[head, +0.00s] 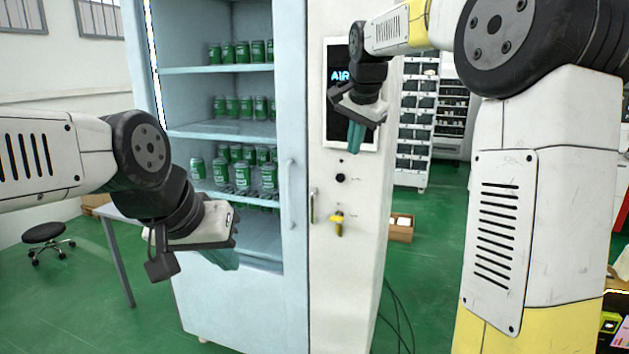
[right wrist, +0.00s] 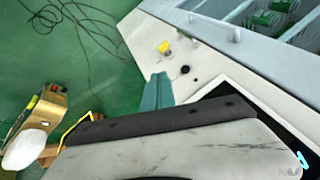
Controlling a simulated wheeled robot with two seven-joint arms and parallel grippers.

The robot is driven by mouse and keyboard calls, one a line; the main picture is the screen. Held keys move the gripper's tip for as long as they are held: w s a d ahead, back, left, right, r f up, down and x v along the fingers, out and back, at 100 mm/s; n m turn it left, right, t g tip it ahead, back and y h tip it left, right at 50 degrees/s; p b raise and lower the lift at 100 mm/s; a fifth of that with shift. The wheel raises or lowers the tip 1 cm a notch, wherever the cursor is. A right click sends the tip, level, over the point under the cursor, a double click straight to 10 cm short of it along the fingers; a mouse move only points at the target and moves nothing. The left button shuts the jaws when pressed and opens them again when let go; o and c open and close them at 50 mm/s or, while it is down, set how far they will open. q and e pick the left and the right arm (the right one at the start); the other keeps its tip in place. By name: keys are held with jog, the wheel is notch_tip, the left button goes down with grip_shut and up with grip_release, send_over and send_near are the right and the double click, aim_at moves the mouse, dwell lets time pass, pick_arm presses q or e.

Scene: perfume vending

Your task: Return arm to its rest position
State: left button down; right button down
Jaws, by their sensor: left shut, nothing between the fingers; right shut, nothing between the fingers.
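My left gripper (head: 222,256) hangs in front of the vending machine's lower glass side, its teal fingers together and empty. The vending machine (head: 325,268) stands behind both grippers. It has a black round knob (head: 340,178) and a yellow knob (head: 338,218), which also shows in the right wrist view (right wrist: 164,47).
Green cans (head: 241,174) stand on the machine's shelves behind its door (head: 293,90). A box (head: 401,228) sits on the green floor at right. Cables (head: 397,310) lie on the floor. A table (head: 118,212) and a stool (head: 45,236) are at left.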

jog(key=s+d+f+n, duration=0.1)
jog(key=s+f+n, duration=0.2)
jog(key=s, duration=0.7)
jog(key=s+d+f+n+y, duration=0.1)
jog(key=s+d+f+n, duration=0.1)
jog(key=s, duration=0.8)
jog(key=s+d+f+n, duration=0.2)
jog(key=s+f, duration=0.4)
jog(key=s, duration=0.4)
jog(key=shift+s+f+n+t+y, duration=0.2)
jog(key=shift+n+t+y, duration=0.15)
jog(key=shift+n, duration=0.55)
